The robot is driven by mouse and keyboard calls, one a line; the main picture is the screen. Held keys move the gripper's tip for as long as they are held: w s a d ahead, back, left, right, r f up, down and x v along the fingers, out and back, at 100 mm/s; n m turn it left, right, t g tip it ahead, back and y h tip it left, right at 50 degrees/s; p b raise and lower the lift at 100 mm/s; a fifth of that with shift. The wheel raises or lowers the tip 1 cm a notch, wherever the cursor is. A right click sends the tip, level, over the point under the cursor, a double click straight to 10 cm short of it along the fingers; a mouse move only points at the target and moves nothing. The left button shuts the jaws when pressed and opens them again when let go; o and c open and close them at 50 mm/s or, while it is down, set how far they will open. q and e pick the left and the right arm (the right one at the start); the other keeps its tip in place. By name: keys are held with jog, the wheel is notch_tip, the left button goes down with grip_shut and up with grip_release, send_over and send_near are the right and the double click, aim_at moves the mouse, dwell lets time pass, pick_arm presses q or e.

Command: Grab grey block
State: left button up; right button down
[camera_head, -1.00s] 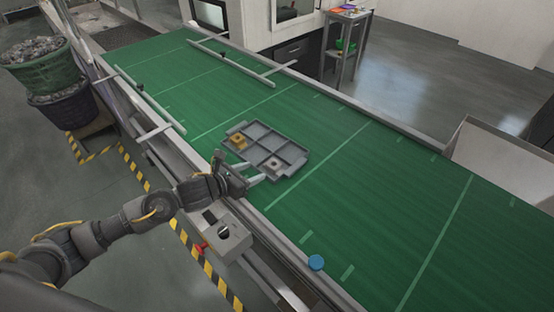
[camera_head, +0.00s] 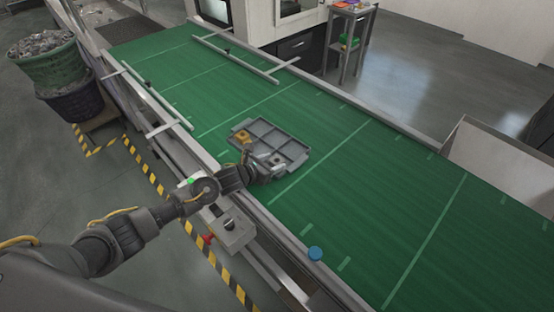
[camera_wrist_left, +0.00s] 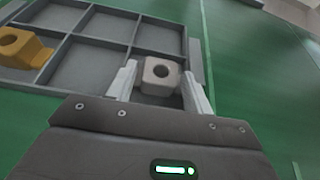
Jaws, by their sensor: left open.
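The grey block (camera_wrist_left: 160,76), with a round hole in it, sits in a compartment at the near edge of the grey divided tray (camera_head: 300,150). My left gripper (camera_head: 272,172) is over that part of the tray; in the wrist view its two open fingers (camera_wrist_left: 163,90) stand on either side of the block. I cannot tell whether the fingers touch it. In the head view the gripper hides much of the block. A yellow block (camera_head: 244,138) lies in a compartment at the tray's left end and also shows in the wrist view (camera_wrist_left: 22,48). My right gripper is not in view.
The tray lies on a green conveyor belt (camera_head: 400,190) with metal side rails. A grey control box (camera_head: 230,232) with a red knob is beside the belt, below my arm.

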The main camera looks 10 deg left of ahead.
pick_arm(q)
jog(key=shift+w+d+f, duration=0.25)
jog(key=shift+w+d, duration=0.05)
jog(key=shift+w, duration=0.1)
jog(key=c, duration=0.8)
jog(key=shift+r, duration=0.15)
jog(key=shift+r, duration=0.25)
notch_tip(320, 180, up, 2)
jog(key=shift+r, duration=0.2)
jog(key=a+r, duration=0.3)
jog(key=a, duration=0.1)
jog(key=a+r, duration=0.3)
jog(key=a, duration=0.2)
jog(key=a+r, duration=0.3)
jog(key=a, duration=0.2)
jog(key=shift+w+r+b, duration=0.2)
jog(key=shift+r+b, duration=0.2)
